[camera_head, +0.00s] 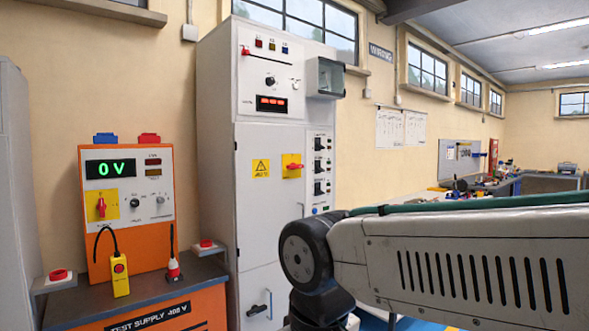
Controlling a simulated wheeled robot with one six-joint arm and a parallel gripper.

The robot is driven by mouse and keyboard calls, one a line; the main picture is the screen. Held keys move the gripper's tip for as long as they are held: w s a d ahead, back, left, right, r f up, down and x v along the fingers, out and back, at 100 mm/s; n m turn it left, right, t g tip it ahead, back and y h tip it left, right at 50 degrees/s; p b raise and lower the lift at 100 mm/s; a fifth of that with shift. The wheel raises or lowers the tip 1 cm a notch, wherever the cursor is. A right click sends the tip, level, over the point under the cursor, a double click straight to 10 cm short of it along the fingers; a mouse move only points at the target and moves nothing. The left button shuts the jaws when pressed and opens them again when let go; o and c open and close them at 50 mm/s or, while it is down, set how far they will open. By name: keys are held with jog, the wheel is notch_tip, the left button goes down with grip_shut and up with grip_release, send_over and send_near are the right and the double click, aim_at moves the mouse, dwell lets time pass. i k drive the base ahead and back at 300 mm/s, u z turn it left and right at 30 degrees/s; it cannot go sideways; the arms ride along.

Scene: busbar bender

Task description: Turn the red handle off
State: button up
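A red rotary handle (293,166) on a yellow plate is on the door of the tall grey cabinet (257,205). Its grip lies about horizontal. A second red handle (101,207), on a yellow plate on the orange test supply panel (127,233) at the left, stands about upright. The green display (110,168) above it reads 0 V. The cabinet also has a small red lever (246,52) near its top. I cannot tell which handle is meant. My arm crosses the lower right, in front of the cabinet's lower right side. My gripper is out of view.
The orange supply stands on a bench (138,288) with a yellow push-button pendant (120,278) and a red and white plug (173,270). Red push buttons (58,275) sit at the bench sides. A cluttered workbench (480,188) runs along the far right wall.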

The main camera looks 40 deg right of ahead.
aim_at(292, 167)
jog(key=z, duration=0.25)
jog(key=i, duration=0.4)
jog(key=z, duration=0.6)
jog(key=i, duration=1.75)
jog(key=u, duration=0.7)
